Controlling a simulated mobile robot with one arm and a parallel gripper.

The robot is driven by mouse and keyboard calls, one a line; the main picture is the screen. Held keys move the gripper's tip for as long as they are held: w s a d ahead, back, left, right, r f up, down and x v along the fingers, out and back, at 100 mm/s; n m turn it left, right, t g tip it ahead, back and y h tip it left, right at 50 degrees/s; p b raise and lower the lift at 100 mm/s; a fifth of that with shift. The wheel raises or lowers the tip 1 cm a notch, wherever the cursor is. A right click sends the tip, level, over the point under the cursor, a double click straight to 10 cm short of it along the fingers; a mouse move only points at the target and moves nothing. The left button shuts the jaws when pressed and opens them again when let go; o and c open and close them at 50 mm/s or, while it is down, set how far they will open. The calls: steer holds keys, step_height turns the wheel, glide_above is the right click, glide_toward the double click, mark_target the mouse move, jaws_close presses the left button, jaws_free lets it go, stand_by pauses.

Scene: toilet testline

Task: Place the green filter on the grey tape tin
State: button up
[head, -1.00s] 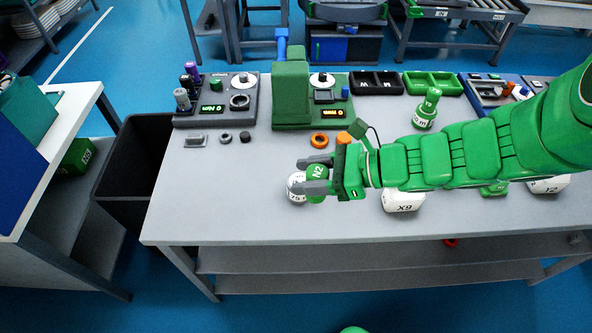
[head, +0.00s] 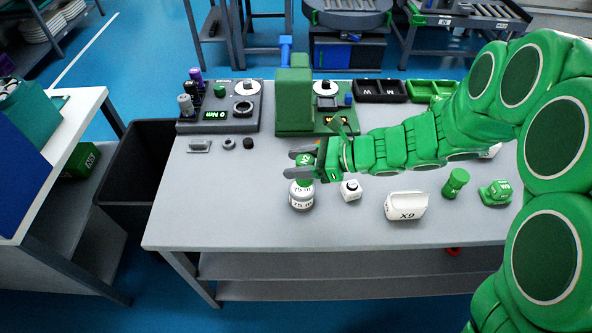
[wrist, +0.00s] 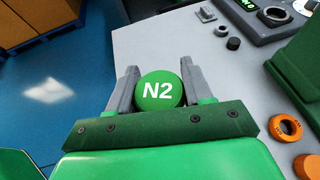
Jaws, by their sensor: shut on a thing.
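The green filter (wrist: 160,91) is a round green piece marked N2, seen end-on between my fingers in the wrist view. In the head view it (head: 305,160) is partly covered by the fingers. My gripper (head: 301,162) is shut on it. The grey tape tin (head: 301,200), pale with a 75 m label, stands upright on the bench near its front left. The filter is over the tin in the head view; I cannot tell whether they touch. The tin is hidden in the wrist view.
A green machine (head: 294,100) and a grey control box (head: 220,110) are behind. The bench's front left is clear.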

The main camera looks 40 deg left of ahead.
steer(key=shift+w+a+f, duration=0.3)
steer(key=shift+a+f, duration=0.2)
steer(key=shift+f, duration=0.25)
steer(key=shift+w+a+f, duration=0.25)
steer(key=shift+a+f, duration=0.2)
steer(key=shift+f, duration=1.7)
steer(key=shift+f, duration=0.1)
steer(key=o, duration=1.1)
steer(key=shift+c, duration=0.2)
steer(key=v, duration=1.2)
